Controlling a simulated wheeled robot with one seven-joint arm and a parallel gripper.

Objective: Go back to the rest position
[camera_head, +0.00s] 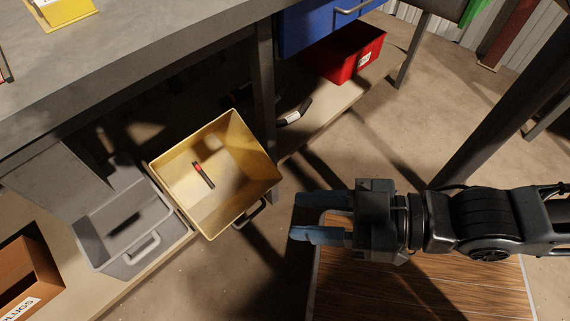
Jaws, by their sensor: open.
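My gripper (318,217) is in the middle right of the view, with its two blue fingers apart and pointing left. Nothing is between the fingers. It is above a wooden board surface and to the right of the yellow bin (230,210). A short dark piece with a red end (204,175) lies inside the yellow bin, apart from my gripper.
A grey bin (125,262) stands left of the yellow bin, and a brown box (28,275) is at the lower left. A red bin (345,55) is on the shelf at the back. The grey workbench (140,60) overhangs the shelf. Open floor (390,130) lies behind my gripper.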

